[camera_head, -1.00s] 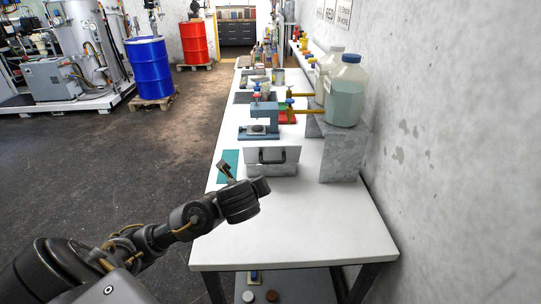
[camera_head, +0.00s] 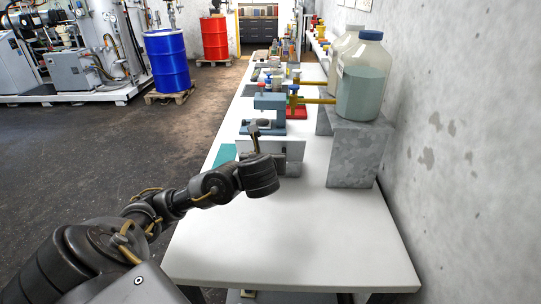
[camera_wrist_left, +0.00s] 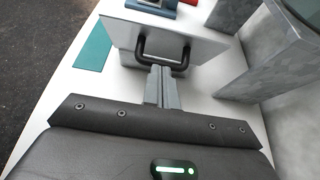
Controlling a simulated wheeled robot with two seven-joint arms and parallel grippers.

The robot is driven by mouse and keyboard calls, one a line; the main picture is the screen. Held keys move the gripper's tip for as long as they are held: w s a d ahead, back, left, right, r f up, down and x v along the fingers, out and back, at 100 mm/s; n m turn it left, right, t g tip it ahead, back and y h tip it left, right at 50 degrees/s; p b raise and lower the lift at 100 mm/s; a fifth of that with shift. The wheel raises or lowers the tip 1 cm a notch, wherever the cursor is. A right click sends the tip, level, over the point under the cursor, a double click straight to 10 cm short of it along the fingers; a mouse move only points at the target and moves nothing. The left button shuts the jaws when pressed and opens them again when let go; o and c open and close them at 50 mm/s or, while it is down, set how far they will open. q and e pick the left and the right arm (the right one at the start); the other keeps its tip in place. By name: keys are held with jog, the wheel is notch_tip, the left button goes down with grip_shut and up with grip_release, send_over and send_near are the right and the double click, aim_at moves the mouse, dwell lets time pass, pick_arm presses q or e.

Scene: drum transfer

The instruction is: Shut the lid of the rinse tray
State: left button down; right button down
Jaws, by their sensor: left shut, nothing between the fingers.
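The rinse tray (camera_head: 293,169) is a small grey box on the white bench. Its pale grey lid (camera_head: 294,149) is raised and its broad face is turned towards me; it fills the upper middle of the left wrist view (camera_wrist_left: 205,45). The lid's black bar handle (camera_wrist_left: 186,58) shows in the wrist view, partly hidden by my fingers. My left gripper (camera_head: 254,131) is shut and empty, in front of the lid. In the wrist view its fingertips (camera_wrist_left: 163,72) overlap the handle; I cannot tell whether they touch it. My right gripper is not in view.
A grey block (camera_head: 350,155) with large bottles (camera_head: 363,80) stands right of the tray, against the wall. A blue-grey device (camera_head: 270,103) stands behind the tray. A teal mat (camera_head: 224,155) lies left of it. The near bench (camera_head: 300,235) is clear.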

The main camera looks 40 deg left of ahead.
aim_at(267, 149)
pick_arm(q)
jog(key=b+x, duration=0.1)
jog(key=x, duration=0.8)
jog(key=shift+a+f, duration=0.1)
jog(key=shift+a, duration=0.25)
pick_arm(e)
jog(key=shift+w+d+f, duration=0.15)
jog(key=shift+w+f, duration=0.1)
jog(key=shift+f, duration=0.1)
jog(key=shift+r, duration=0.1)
